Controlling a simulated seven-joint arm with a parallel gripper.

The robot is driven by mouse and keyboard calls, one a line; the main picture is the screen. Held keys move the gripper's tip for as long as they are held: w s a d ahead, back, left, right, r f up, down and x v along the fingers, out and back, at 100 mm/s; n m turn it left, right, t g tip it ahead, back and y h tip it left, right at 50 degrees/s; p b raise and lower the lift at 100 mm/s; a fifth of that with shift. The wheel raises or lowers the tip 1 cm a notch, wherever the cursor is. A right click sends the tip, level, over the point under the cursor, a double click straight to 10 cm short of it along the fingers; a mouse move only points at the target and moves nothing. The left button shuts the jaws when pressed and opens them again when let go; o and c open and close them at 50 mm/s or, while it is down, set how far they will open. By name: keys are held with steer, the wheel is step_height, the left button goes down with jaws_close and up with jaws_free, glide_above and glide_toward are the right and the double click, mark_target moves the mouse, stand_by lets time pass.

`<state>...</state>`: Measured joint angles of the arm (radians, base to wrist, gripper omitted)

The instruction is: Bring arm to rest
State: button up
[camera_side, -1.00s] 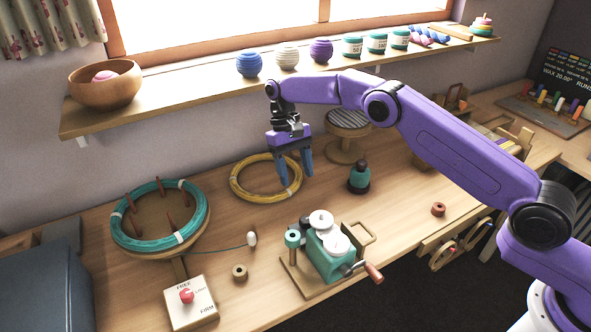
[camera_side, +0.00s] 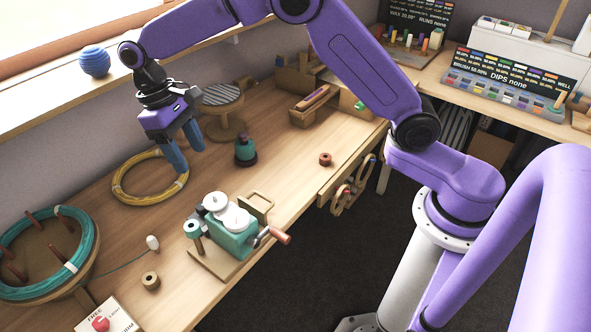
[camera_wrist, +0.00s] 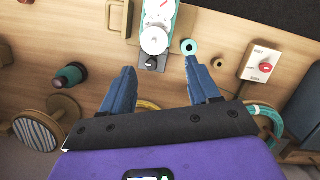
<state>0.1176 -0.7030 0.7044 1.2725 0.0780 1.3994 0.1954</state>
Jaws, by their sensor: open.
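My gripper (camera_side: 190,160) hangs from my purple arm, its blue fingers pointing down beside the right rim of a yellow coil (camera_side: 122,188) in the side view. The fingers stand apart with nothing between them. In the wrist view my gripper (camera_wrist: 160,68) also shows its fingers spread wide, with the winding machine (camera_wrist: 154,38) beyond the gap. The fingers look clear of the bench, but their exact height cannot be told.
The green winding machine (camera_side: 236,238) with a crank stands below the gripper. A bobbin (camera_side: 245,152) and a round stool (camera_side: 221,94) are nearby. A wooden shelf (camera_side: 60,92) runs behind. A teal coil (camera_side: 86,238) lies on a stand at left. Bench at right is fairly clear.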

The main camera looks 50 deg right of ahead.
steer(key=s+d+r+n+t, duration=0.1)
steer(key=s+d+r+n, duration=0.15)
steer(key=s, duration=0.55)
steer(key=s+d+r+n+t, duration=0.15)
steer(key=s+d, duration=0.25)
steer(key=s, duration=0.5)
steer(key=s+d+f+n+y, duration=0.1)
steer(key=s+d+n, duration=0.3)
steer(key=s+d, duration=0.7)
steer(key=s+f, duration=0.1)
steer(key=s, duration=0.2)
